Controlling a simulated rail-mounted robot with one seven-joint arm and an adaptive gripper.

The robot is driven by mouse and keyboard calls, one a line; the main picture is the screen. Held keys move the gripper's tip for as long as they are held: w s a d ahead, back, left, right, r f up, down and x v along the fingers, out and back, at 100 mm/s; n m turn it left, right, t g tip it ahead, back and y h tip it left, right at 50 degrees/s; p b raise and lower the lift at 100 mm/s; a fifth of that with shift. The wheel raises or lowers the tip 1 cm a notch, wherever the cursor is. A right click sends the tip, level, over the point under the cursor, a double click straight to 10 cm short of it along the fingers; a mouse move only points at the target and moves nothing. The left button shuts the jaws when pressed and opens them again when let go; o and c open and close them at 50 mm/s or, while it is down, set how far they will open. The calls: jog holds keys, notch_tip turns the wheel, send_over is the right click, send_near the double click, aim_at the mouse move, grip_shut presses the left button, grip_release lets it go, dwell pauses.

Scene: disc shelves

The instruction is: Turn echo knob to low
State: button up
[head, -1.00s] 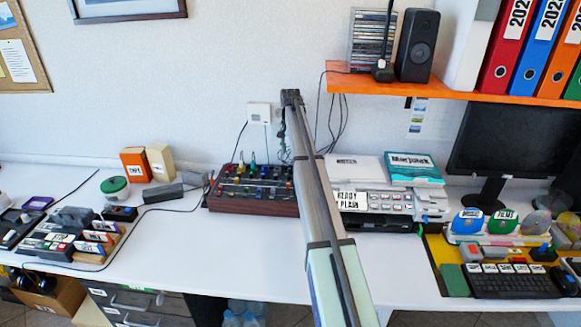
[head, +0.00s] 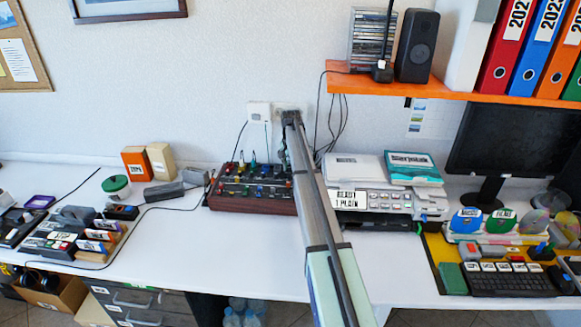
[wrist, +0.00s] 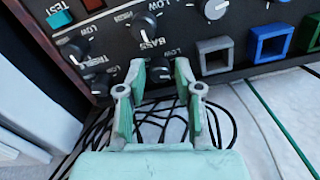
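The mixer (head: 250,205), a dark red-brown box with several knobs and sliders, stands on the white desk in the head view, its right end beside my arm. In the wrist view its dark panel (wrist: 115,58) fills the top, with black knobs marked by white pointer lines and labels such as TREBLE, BASS and LOW. No echo label is readable. My gripper (wrist: 160,68) is open, its two pale green fingers pointing at the panel's near edge. In the head view my gripper is hidden.
Black cables (wrist: 215,125) lie below the fingers. Grey, blue and green square frames (wrist: 268,45) line the panel's right. A printer (head: 390,203) stands right of my arm. An orange shelf (head: 400,82) hangs above. The desk left of the mixer has free room.

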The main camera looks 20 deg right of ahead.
grip_shut()
jog(key=n, duration=0.5)
jog(key=o, duration=0.5)
grip_release()
jog(key=shift+o, duration=0.2)
